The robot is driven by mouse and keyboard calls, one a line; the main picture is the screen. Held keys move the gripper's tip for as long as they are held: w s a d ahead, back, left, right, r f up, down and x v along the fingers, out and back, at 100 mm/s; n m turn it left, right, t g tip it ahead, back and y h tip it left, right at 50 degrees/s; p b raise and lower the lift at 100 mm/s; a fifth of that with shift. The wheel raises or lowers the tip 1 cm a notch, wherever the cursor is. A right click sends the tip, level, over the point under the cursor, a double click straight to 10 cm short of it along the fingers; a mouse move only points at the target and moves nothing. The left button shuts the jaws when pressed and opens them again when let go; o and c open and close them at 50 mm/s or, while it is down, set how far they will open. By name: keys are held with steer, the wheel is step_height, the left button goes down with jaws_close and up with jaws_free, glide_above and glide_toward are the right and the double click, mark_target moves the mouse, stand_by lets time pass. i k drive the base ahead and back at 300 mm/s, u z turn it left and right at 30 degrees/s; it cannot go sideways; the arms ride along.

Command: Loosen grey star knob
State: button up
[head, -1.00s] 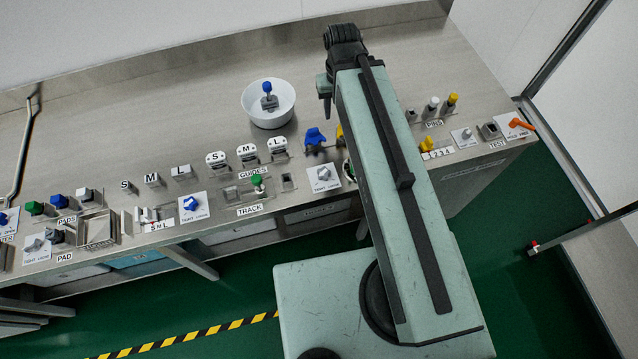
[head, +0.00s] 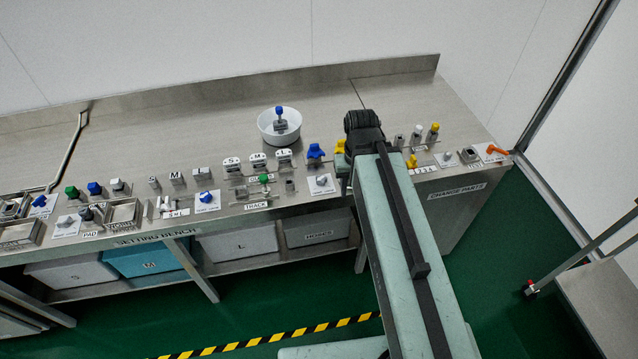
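Several grey star knobs show on white plates along the bench front, and I cannot tell which one the task means. One grey knob (head: 322,181) is right of the TRACK label, just left of my arm. Another grey knob (head: 67,221) is at the left by the PAD label. A third grey knob (head: 447,156) is at the right, left of the TEST label. My arm's dark end joint (head: 363,122) is above the bench, right of the middle knob. My gripper's fingers are hidden or too small to make out. I see nothing held.
A white bowl (head: 280,126) holds a grey piece with a blue knob. A blue star knob (head: 205,197) sits on a plate, and an orange handle (head: 495,150) is at the right end.

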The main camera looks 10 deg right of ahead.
mark_target(321, 179)
steer(key=u, duration=0.2)
steer(key=i, duration=1)
steer(key=z, duration=0.3)
steer(key=k, duration=1.55)
steer(key=u, duration=1.1)
steer(key=i, duration=1)
steer(key=z, duration=0.05)
